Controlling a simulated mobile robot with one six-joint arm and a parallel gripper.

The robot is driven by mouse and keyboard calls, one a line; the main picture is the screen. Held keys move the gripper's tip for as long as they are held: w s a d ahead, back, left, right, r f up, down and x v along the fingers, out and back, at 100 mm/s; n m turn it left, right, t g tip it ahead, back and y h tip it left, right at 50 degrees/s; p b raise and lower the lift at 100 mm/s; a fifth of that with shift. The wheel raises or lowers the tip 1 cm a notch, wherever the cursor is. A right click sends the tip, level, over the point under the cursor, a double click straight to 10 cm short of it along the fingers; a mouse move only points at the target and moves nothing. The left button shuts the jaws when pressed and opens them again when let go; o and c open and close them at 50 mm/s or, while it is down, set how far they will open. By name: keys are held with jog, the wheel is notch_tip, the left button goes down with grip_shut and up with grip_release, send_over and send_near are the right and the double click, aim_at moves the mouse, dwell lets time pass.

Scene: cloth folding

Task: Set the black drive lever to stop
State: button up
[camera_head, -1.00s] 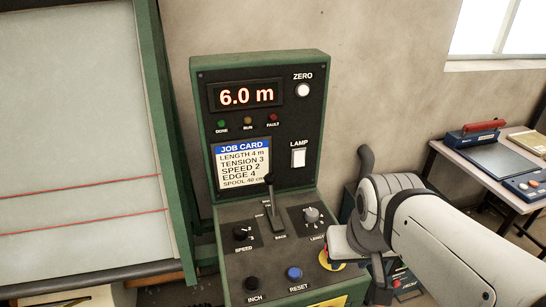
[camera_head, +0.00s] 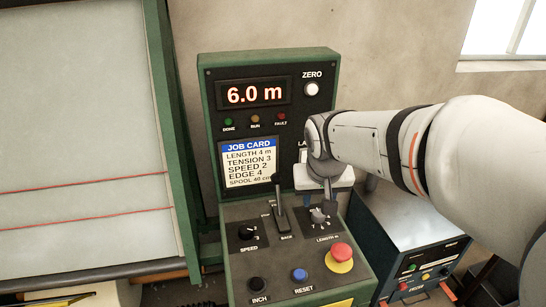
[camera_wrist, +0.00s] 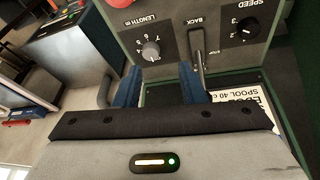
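The black drive lever (camera_head: 280,212) stands up from its slotted plate on the green control console, with small labels around it, "BACK" at its front. Its exact setting is hard to read. In the wrist view, upside down, the lever (camera_wrist: 197,48) runs close beside the right-hand blue finger; I cannot tell whether they touch. My gripper (camera_wrist: 160,84) has its two blue fingers apart, with nothing seen between them. In the head view my gripper (camera_head: 326,192) hangs right of the lever, above the length knob (camera_head: 318,216).
The speed knob (camera_head: 247,233) is left of the lever. The inch button (camera_head: 258,284), blue reset button (camera_head: 299,275) and red emergency button (camera_head: 341,253) are in front. The upright panel with job card (camera_head: 250,164) and "6.0 m" display (camera_head: 254,93) rises behind.

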send_near(277, 186)
notch_tip(277, 186, down, 3)
jog(key=shift+t, duration=0.4)
jog(key=p+x, duration=0.1)
jog(key=x, duration=0.7)
jog(key=shift+w+d+f, duration=0.1)
jog(key=shift+w, duration=0.1)
jog(key=shift+c, duration=0.3)
jog(key=c, duration=0.7)
grip_shut()
